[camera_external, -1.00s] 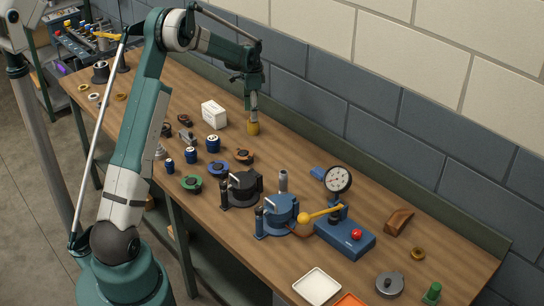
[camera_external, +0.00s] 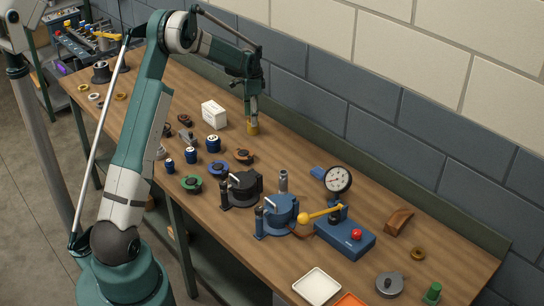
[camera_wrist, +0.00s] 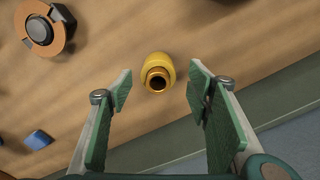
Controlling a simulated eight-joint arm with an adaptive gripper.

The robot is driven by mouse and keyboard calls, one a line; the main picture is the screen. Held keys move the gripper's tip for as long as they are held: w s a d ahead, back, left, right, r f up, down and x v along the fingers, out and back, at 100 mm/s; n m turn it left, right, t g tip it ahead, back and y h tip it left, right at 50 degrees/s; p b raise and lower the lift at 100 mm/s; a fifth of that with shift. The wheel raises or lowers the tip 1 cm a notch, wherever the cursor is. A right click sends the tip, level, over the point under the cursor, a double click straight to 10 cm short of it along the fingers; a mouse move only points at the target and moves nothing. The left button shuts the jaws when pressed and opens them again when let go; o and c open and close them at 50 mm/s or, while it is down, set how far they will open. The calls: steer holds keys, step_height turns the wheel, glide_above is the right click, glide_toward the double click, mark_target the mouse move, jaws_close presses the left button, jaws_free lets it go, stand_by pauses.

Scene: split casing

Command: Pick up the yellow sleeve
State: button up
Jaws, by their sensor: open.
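The yellow sleeve (camera_external: 253,128) stands upright on the wooden bench near the back wall. In the wrist view the yellow sleeve (camera_wrist: 157,72) shows its open round top, with a dark hole. My gripper (camera_external: 252,116) points down just above it. In the wrist view my gripper (camera_wrist: 158,88) is open and empty, with green-padded fingers left and right of the sleeve. The sleeve lies between the lines of the fingers, just ahead of the tips. Both fingers look apart from it.
A white box (camera_external: 214,114) stands left of the sleeve. An orange ring part with a dark centre (camera_external: 244,156) lies in front, and it also shows in the wrist view (camera_wrist: 62,42). A low green rail (camera_external: 300,134) runs along the wall. Dark and blue fixtures (camera_external: 280,212) stand further right.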

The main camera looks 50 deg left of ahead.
steer(key=shift+f, duration=0.15)
steer(key=shift+s+d+f, duration=0.1)
steer(key=shift+f, duration=2.35)
steer(key=c, duration=1.5)
steer(key=shift+r, duration=0.15)
steer(key=shift+r, duration=4.85)
